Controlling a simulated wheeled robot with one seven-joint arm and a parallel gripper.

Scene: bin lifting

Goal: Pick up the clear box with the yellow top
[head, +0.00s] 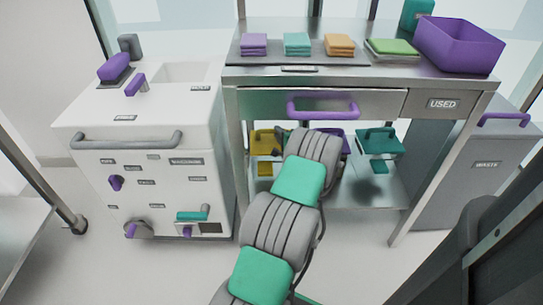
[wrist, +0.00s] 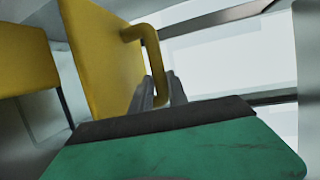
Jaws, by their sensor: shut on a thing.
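The clear box with the yellow top (head: 264,142) is on the left of the lower shelf under the steel table, partly hidden by my arm. Its body below the top is hard to make out in the head view. In the wrist view the yellow top (wrist: 100,55) fills the upper left, with a yellow loop handle (wrist: 150,50) standing out from it. My gripper (wrist: 158,90) has its grey fingers shut on this handle. The fingertips are hidden by my arm in the head view. I cannot tell whether the box is clear of the shelf.
A teal-topped box (head: 380,143) stands right on the lower shelf (head: 350,198); a purple one is partly behind my arm. Above are the drawer's purple handle (head: 322,108) and table top (head: 300,76). A white cabinet (head: 150,150) stands left, a waste bin (head: 480,165) right.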

